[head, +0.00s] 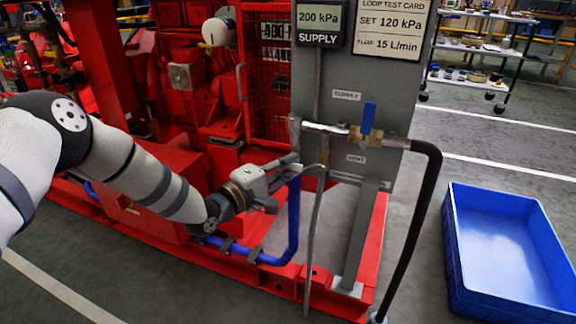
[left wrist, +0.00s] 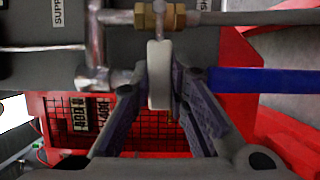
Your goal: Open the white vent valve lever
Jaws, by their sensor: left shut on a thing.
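The white vent valve lever (left wrist: 159,68) shows in the left wrist view, between the two fingers of my left gripper (left wrist: 160,96). The fingers are shut on it, one on each side. A brass valve body (left wrist: 160,16) is at the lever's upper end in that view. In the head view my left gripper (head: 287,168) is at the lower left edge of the grey panel (head: 385,95), and it hides the lever there. My right gripper is in neither view.
A blue-handled valve (head: 368,122) sits higher on the panel under a "SUPPLY" label. A black hose (head: 424,200) hangs at the right and a blue pipe (head: 293,220) runs below my gripper. A blue bin (head: 500,250) stands on the floor at right.

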